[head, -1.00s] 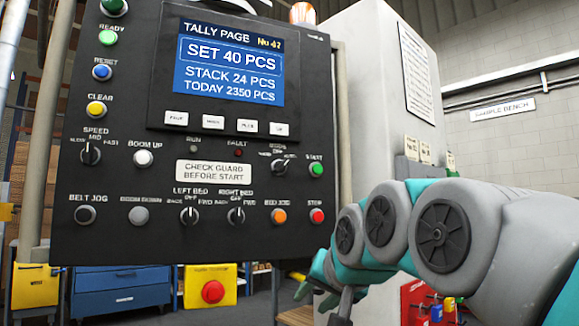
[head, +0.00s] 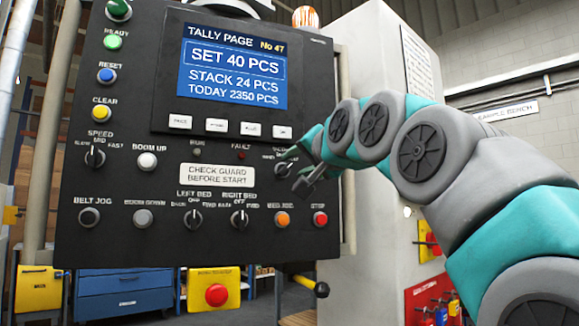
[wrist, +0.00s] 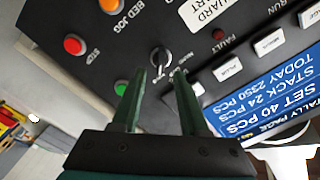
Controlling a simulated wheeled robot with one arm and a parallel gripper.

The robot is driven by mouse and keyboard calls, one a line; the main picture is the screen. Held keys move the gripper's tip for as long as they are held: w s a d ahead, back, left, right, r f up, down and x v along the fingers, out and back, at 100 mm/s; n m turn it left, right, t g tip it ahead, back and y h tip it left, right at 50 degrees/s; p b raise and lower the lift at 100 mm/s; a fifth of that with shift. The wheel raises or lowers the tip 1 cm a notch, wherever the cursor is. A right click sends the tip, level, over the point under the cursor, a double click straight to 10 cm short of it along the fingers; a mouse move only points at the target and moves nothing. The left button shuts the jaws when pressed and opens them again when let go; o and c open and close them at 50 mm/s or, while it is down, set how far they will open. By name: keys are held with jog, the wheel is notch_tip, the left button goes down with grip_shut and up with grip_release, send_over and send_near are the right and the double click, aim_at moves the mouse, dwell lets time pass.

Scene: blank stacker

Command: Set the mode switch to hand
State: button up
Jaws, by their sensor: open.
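The mode switch is a small black rotary knob with a pale pointer, at the right of the black control panel (head: 150,155). In the head view my gripper (head: 293,173) is at the knob (head: 281,169) and partly covers it and its labels. In the wrist view the knob (wrist: 160,57) shows just beyond the open fingertips (wrist: 158,74), roughly centred between them. The fingers are apart with nothing held. Contact with the knob cannot be made out. The labels around it are too small to read, so its setting cannot be told.
Close to the knob in the wrist view are a green button (wrist: 121,88), a red stop button (wrist: 74,45) and the red fault lamp (wrist: 218,35). The tally screen (head: 232,67) is above. A grey cabinet (head: 385,235) stands to the right behind my arm.

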aim_at(288, 167)
jog(key=shift+x, duration=2.35)
grip_shut()
